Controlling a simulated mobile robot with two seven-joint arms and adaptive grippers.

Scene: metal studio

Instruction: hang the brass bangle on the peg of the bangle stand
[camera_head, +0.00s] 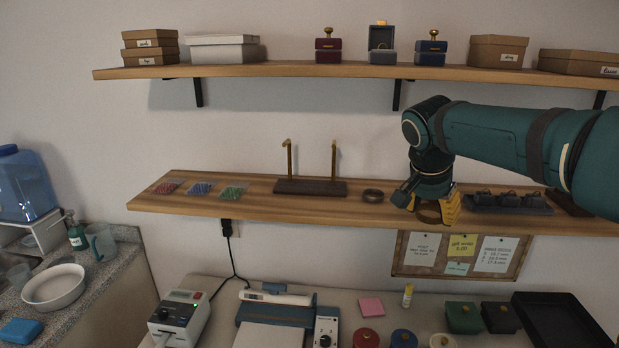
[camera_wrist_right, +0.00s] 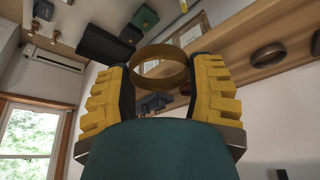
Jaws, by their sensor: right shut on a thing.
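The brass bangle (camera_wrist_right: 160,83) is held between the yellow fingers of my right gripper (camera_head: 436,207), which is shut on it. In the head view the bangle (camera_head: 428,213) shows partly below the wrist, at the front edge of the lower shelf; I cannot tell if it touches the shelf. The left post (camera_head: 289,160) has a bent top; the right post (camera_head: 334,161) also rises to a short tip. My left gripper is not in view.
A dark bangle (camera_head: 373,195) lies on the lower shelf (camera_head: 260,208) between stand and gripper. Three bead packets (camera_head: 199,188) lie left of the stand. A dark rack (camera_head: 508,203) stands to the right. The upper shelf (camera_head: 270,69) with boxes hangs above.

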